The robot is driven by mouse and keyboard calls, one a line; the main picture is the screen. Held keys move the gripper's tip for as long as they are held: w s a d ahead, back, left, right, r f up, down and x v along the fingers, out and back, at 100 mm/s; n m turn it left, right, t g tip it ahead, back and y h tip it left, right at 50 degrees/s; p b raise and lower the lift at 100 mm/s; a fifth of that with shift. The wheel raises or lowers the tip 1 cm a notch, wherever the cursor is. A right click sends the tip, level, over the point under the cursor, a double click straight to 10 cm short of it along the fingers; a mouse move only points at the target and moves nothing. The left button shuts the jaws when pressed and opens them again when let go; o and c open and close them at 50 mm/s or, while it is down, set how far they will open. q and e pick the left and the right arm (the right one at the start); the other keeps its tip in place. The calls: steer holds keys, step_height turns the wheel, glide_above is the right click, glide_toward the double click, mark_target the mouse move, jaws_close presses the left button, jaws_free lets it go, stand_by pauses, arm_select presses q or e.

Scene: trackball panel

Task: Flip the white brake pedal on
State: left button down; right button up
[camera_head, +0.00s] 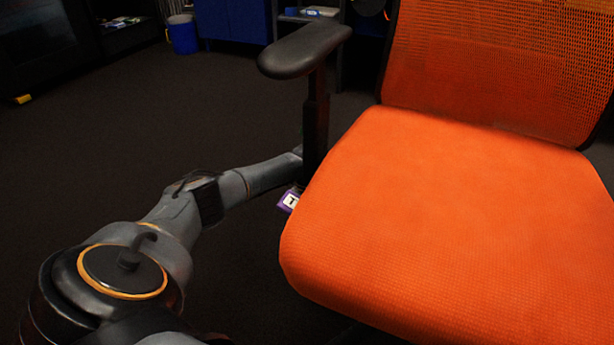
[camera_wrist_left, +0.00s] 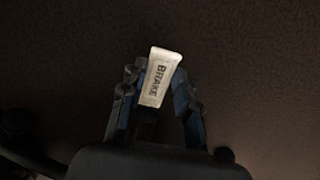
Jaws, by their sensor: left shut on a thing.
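The white brake pedal (camera_wrist_left: 158,82), a small slab lettered "BRAKE", shows in the left wrist view. My left gripper (camera_wrist_left: 161,72) is shut on the pedal, one dark blue finger at each side of it. The pedal looks slightly tilted in the picture, its top end sticking out a little past the fingertips. My right gripper is in neither view.
The orange office chair (camera_head: 450,210) fills the right side, with its black armrest (camera_head: 306,50) above the end of my left arm.

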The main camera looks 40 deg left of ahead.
arm_select(q)
steer(key=shift+f+h, duration=0.25)
steer(key=shift+h, duration=0.05)
steer(key=f+h+b, duration=0.1)
steer(key=b, duration=0.1)
steer(key=f+h+b, duration=0.1)
steer(key=h+b, duration=0.1)
steer(key=b, duration=0.1)
steer(key=shift+a+f, duration=0.2)
steer(key=shift+a, duration=0.1)
steer(key=shift+h+b, duration=0.5)
steer(key=shift+b, duration=0.1)
steer(key=shift+r, duration=0.15)
steer(key=c, duration=1)
jaws_free()
steer(key=shift+o, duration=0.2)
steer(key=shift+r, duration=0.1)
steer(key=v, duration=1.1)
steer(key=shift+a+r, duration=0.25)
steer(key=shift+r, duration=0.1)
